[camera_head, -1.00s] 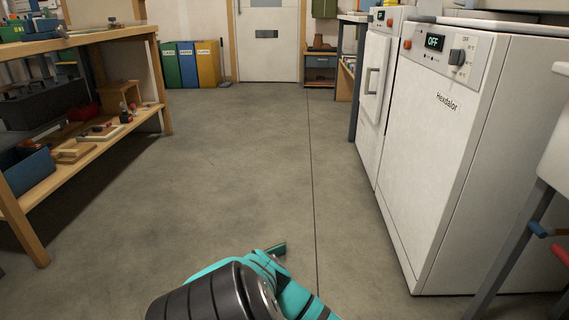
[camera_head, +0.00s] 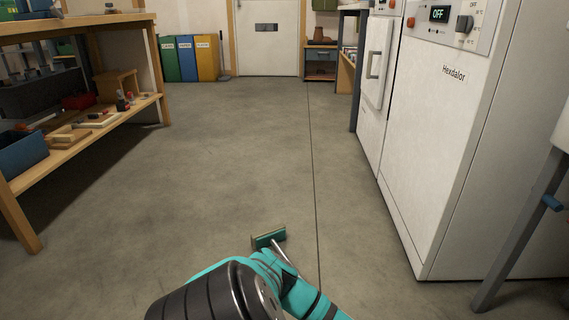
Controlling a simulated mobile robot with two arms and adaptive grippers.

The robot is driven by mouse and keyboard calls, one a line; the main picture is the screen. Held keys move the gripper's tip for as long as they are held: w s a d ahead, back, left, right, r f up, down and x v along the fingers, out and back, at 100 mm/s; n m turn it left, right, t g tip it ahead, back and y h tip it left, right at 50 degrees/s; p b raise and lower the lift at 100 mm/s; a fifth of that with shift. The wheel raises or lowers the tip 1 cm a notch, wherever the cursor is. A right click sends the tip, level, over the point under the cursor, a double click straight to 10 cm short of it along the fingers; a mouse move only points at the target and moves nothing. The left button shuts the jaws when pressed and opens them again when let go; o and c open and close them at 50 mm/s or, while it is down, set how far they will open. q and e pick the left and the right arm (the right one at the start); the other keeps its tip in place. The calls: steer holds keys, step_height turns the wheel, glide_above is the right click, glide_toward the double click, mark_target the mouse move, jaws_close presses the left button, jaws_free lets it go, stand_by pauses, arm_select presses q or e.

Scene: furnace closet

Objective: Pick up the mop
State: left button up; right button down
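I cannot tell whether the tool lies on the floor or is held. Neither gripper's fingers can be seen.
A wooden shelf unit (camera_head: 95,140) with tools and boxes stands at left. White Hexdalor appliances (camera_head: 440,130) line the right side. Green, blue and yellow bins (camera_head: 206,58) stand at the back beside a white door (camera_head: 268,40). The middle floor is clear.

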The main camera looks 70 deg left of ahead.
arm_select(q)
steer(key=shift+r, duration=0.1)
jaws_close()
steer(key=shift+a, duration=0.1)
stand_by(0.3)
